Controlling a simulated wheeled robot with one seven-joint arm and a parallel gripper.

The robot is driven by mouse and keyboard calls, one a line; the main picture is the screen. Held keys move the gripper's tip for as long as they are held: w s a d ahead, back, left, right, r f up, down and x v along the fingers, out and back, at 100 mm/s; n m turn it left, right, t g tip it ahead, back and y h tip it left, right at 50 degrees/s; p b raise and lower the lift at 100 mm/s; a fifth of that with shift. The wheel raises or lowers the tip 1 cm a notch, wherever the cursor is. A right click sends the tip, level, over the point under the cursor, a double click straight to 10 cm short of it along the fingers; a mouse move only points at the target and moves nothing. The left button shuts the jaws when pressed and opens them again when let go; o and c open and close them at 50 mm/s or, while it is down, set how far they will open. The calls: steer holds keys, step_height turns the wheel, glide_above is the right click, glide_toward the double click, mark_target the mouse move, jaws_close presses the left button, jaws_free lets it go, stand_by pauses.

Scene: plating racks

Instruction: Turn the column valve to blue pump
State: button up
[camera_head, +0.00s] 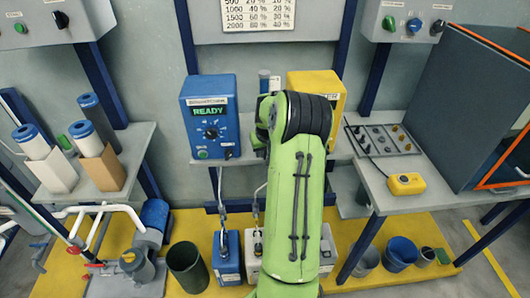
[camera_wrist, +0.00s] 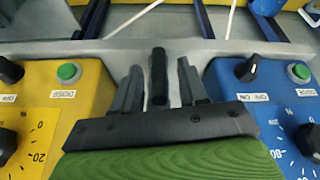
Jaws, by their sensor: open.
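The blue pump (camera_head: 210,117) stands on the shelf with a lit READY display; its dial side also shows at right in the wrist view (camera_wrist: 270,100). The yellow pump (camera_head: 322,84) is to its right, partly behind my arm, and at left in the wrist view (camera_wrist: 60,105). A slim blue-capped column (camera_head: 264,76) stands between them. In the wrist view a black bar, seemingly the valve handle (camera_wrist: 159,85), points straight up the picture between the two pumps. My gripper (camera_wrist: 160,72) is open, one finger on each side of the bar, with visible gaps. Contact cannot be told. My arm hides the gripper in the head view.
A tray of small knobs (camera_head: 382,139) and a yellow button box (camera_head: 406,184) sit on the right shelf. Blue and white canisters (camera_head: 228,256) stand on the yellow platform below. The pumps flank my gripper closely.

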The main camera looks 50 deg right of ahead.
jaws_close()
stand_by(0.3)
steer(key=shift+s+d+t+y, duration=0.1)
steer(key=shift+d+t+y, duration=0.05)
steer(key=shift+t+y, duration=0.2)
stand_by(0.6)
steer(key=shift+s+d+f+m+t+y+p, duration=0.25)
steer(key=shift+m+t+y+p, duration=0.2)
steer(key=shift+t+y, duration=0.75)
steer(key=shift+s+d+f+m+t+y+p, duration=0.3)
steer(key=shift+t+y, duration=0.45)
steer(key=shift+t, duration=0.75)
steer(key=shift+s+d+f+m+t+y+p, duration=0.1)
steer(key=shift+s+m+t+y+p, duration=0.15)
steer(key=shift+m+t+y+p, duration=0.65)
steer(key=shift+n+t+y+b, duration=0.3)
steer(key=shift+t+b, duration=0.1)
steer(key=shift+t, duration=0.25)
